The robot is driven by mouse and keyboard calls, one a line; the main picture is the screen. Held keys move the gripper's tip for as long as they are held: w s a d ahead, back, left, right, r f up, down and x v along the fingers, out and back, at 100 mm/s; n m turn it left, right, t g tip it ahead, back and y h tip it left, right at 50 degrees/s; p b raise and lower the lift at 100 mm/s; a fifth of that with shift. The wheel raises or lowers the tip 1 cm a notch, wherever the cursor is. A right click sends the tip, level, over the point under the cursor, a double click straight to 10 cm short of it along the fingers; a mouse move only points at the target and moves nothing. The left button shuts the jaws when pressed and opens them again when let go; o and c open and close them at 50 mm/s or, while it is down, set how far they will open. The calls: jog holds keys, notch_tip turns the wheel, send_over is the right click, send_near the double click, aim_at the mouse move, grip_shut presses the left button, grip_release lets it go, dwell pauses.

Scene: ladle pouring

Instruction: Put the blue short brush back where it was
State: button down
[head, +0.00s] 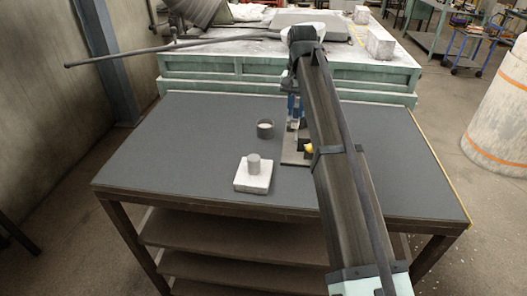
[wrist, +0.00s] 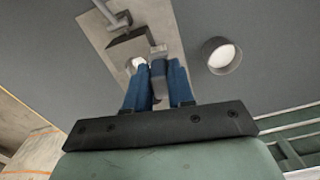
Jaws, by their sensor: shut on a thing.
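My gripper (head: 293,108) points down over the far part of the dark table, partly hidden by my arm. In the wrist view its blue fingers (wrist: 158,75) are shut on a small grey piece (wrist: 158,51). No blue brush can be made out apart from the blue fingers, and I cannot tell whether the grey piece belongs to it. Below is a pale flat board (head: 292,160), also in the wrist view (wrist: 97,32), bearing a dark block (wrist: 128,46) and a grey bracket (wrist: 118,18). A yellow round thing (head: 308,148) shows beside my arm.
A grey cup (head: 265,129) with pale contents stands left of the board; it also shows in the wrist view (wrist: 238,68). A white block (head: 243,186) with a grey cylinder (head: 253,163) on top is nearer. The table's left side (head: 170,150) is clear.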

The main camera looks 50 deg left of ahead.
jog(key=s+a+n, duration=0.2)
jog(key=s+a, duration=0.3)
jog(key=s, duration=0.4)
jog(key=shift+w+f, duration=0.2)
jog(key=shift+f, duration=4.3)
jog(key=shift+f, duration=0.15)
jog(key=c, duration=1)
grip_release()
jog(key=shift+o, duration=0.2)
jog(key=shift+r, duration=0.2)
notch_tip(320, 180, up, 12)
